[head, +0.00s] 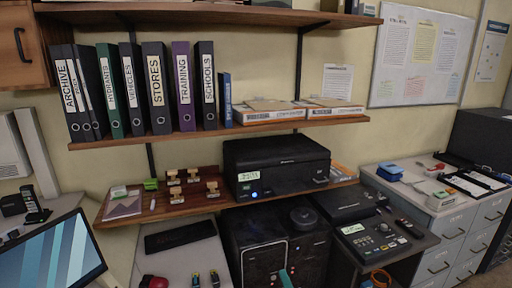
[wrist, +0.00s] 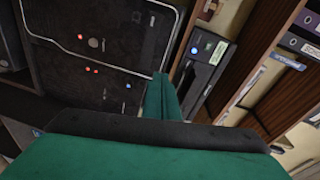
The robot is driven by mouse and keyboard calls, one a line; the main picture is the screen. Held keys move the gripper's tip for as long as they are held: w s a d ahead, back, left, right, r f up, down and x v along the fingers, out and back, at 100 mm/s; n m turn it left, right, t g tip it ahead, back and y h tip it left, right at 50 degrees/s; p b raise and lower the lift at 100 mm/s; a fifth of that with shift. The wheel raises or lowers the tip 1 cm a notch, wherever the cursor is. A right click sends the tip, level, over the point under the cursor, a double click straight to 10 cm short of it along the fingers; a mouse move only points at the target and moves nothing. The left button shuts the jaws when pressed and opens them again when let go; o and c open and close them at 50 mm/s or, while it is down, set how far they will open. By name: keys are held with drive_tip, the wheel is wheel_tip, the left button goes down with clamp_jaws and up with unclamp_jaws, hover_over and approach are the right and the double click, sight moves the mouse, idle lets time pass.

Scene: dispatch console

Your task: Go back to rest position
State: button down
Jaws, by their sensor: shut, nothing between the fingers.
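My gripper shows in the wrist view (wrist: 161,95) as green fingers pressed together, with nothing between them. In the head view, a small teal tip of my gripper (head: 286,277) shows at the bottom edge, in front of the dark equipment cabinet (head: 254,250). The rest of the arm is out of the head view. In the wrist view, the cabinet's dark panel (wrist: 120,40) with red and blue lights lies beyond the fingers. I cannot tell whether the fingertips touch it.
A black printer (head: 277,166) sits on the lower shelf above the cabinet. A console with a keypad (head: 375,238) stands to the right, a monitor (head: 55,255) at lower left. Binders (head: 157,88) fill the upper shelf. Grey drawers (head: 455,235) stand at far right.

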drive_tip(key=s+a+f+n+h, duration=0.1)
drive_tip(key=s+f+n, duration=0.1)
drive_tip(key=s+f, duration=0.5)
drive_tip(key=s+a+f+n+g+h, duration=0.1)
drive_tip(key=s+a+f+h, duration=0.15)
drive_tip(key=s, duration=0.75)
drive_tip(key=s+a+f+n, duration=0.1)
drive_tip(key=s+f+n, duration=0.1)
drive_tip(key=s+f, duration=0.5)
drive_tip(key=s+a+r+n, duration=0.1)
drive_tip(key=s+r+n, duration=0.2)
drive_tip(key=s, duration=0.5)
drive_tip(key=s+a+r+n, duration=0.2)
drive_tip(key=s+r+n, duration=0.1)
drive_tip(key=s, duration=0.6)
drive_tip(key=s+a+r+n, duration=0.1)
drive_tip(key=s+r+n, duration=0.2)
drive_tip(key=s, duration=0.6)
drive_tip(key=shift+a+r, duration=0.35)
drive_tip(key=shift+r, duration=0.2)
